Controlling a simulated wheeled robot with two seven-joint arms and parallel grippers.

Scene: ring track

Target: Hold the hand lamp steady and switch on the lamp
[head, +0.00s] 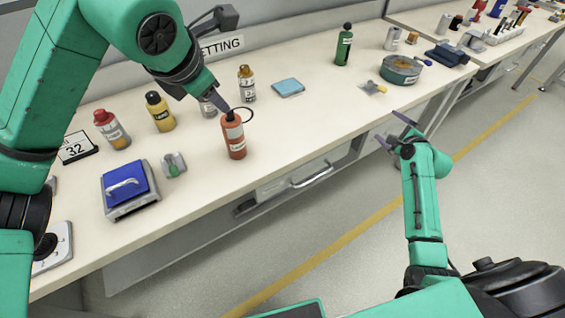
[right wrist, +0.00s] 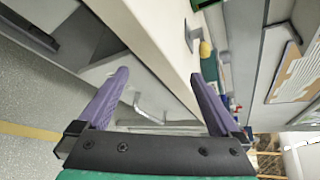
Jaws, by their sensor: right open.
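An orange-red cylinder with a pale label and a black loop at its top (head: 235,140) stands upright on the bench; it may be the hand lamp, but I cannot make out a switch on it. My right gripper (head: 394,130) is open and empty in front of the bench edge, well right of the cylinder. The right wrist view shows its purple fingers (right wrist: 160,75) spread, with nothing between them.
A drawer handle (head: 312,175) juts out below. Bench space right of the cylinder is clear.

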